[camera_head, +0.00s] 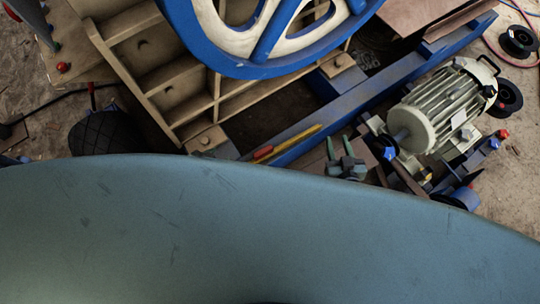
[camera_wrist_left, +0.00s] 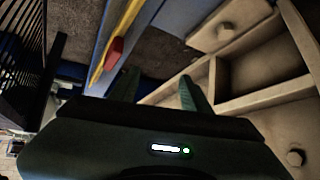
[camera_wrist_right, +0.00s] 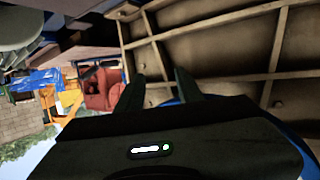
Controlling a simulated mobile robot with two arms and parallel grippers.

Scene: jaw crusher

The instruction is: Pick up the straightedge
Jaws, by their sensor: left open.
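The straightedge (camera_head: 297,138) is a thin yellow bar with a red block near one end, lying along the blue rail in the head view. In the left wrist view the straightedge (camera_wrist_left: 125,28) runs along the rail at the upper left, its red block beside my left gripper's fingers. My left gripper (camera_wrist_left: 157,88) is open, its fingers apart and the bar not between them; I cannot make it out in the head view. My right gripper (camera_head: 340,150) is to the right of the bar, pointing up the picture. Its fingers (camera_wrist_right: 158,88) are apart and empty.
The beige ribbed crusher frame (camera_head: 150,72) and blue flywheel (camera_head: 265,60) stand beyond the rail (camera_head: 395,82). An electric motor (camera_head: 440,108) stands right of my right gripper. A large teal surface covers the lower head view.

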